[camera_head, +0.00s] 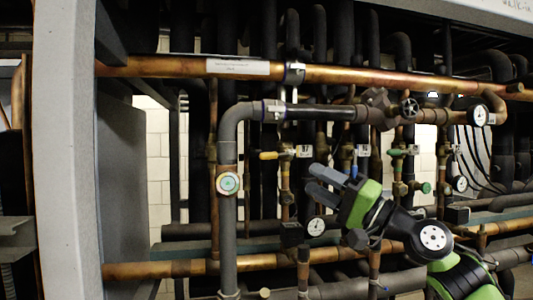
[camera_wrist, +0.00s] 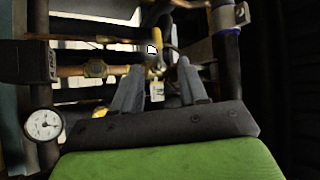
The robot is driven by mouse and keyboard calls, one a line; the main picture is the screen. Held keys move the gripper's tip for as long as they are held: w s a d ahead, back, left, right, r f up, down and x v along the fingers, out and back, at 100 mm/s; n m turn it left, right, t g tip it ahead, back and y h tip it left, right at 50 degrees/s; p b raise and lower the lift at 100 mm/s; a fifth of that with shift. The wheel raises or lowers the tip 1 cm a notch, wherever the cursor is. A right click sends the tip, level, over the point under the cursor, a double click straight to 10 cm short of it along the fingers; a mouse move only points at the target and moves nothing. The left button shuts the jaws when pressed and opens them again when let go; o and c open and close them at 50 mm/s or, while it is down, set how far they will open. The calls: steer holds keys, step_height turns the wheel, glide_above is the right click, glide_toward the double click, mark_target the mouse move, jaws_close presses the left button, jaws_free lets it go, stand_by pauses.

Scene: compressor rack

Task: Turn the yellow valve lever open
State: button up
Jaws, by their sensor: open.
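The yellow valve lever (camera_head: 268,155) sticks out to the left, roughly level, from a valve on a vertical copper pipe in the head view. In the wrist view a yellow lever (camera_wrist: 158,38) shows beyond the fingertips, near the middle of the gap. My gripper (camera_head: 316,182) is to the right of and below the lever in the head view. In the wrist view its two grey fingers (camera_wrist: 158,68) are apart, with nothing seen held between them.
A thick grey vertical pipe (camera_head: 228,205) with a round green-white indicator stands left of the lever. A horizontal copper pipe (camera_head: 350,76) runs above. A dial gauge (camera_head: 316,226) sits below my gripper. Green valve handles (camera_head: 397,152) are to the right. Pipes crowd the space.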

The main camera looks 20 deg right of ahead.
mark_target(272, 158)
steer(key=p+x, duration=0.4)
steer(key=x, duration=0.9)
steer(key=shift+w+a+p, duration=0.15)
steer(key=shift+w+p, duration=0.15)
steer(key=shift+p, duration=0.1)
steer(key=shift+w+f, duration=0.1)
steer(key=shift+w, duration=0.1)
steer(key=shift+s, duration=0.15)
steer(key=shift+c, duration=0.5)
jaws_close()
